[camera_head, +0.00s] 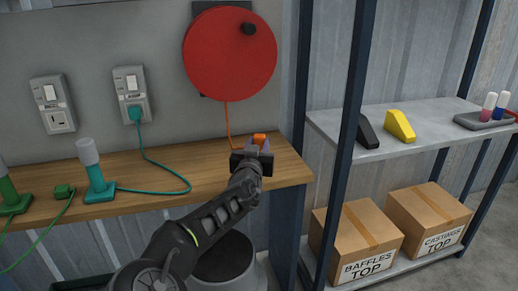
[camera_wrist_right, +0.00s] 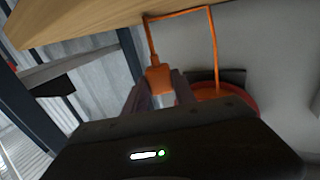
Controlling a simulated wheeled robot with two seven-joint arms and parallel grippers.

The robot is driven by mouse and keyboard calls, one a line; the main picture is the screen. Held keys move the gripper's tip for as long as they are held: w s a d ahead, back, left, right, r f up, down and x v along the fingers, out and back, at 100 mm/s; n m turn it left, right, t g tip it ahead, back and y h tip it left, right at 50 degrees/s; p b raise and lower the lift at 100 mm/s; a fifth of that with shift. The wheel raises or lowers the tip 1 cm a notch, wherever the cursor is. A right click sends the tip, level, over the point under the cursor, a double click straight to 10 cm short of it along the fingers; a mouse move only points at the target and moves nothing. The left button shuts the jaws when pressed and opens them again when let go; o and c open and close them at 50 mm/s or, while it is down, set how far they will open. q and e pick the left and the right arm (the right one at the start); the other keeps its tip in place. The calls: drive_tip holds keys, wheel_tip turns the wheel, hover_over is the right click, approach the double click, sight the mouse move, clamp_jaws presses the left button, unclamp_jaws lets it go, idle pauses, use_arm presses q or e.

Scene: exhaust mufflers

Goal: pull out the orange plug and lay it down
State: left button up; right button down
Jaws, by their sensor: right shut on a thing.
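The orange plug (camera_head: 259,139) shows at the tip of my right gripper (camera_head: 256,148), over the right end of the wooden bench in the head view. In the right wrist view the orange plug (camera_wrist_right: 158,78) sits between the two fingers of my right gripper (camera_wrist_right: 160,90), which is shut on it. An orange cord (camera_wrist_right: 182,13) runs from the plug along the bench edge and down toward the red reel. In the head view the cord (camera_head: 228,118) hangs from the red reel (camera_head: 230,53). My left gripper is not in view.
A teal plug (camera_head: 134,113) sits in a wall socket. A metal shelf (camera_head: 430,140) with wedges and boxes stands right, behind a dark post.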

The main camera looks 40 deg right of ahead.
drive_tip(key=shift+f, duration=0.15)
drive_tip(key=shift+f+b, duration=2.25)
drive_tip(key=shift+f, duration=0.7)
drive_tip(key=c, duration=0.9)
unclamp_jaws()
drive_tip(key=shift+c, duration=0.2)
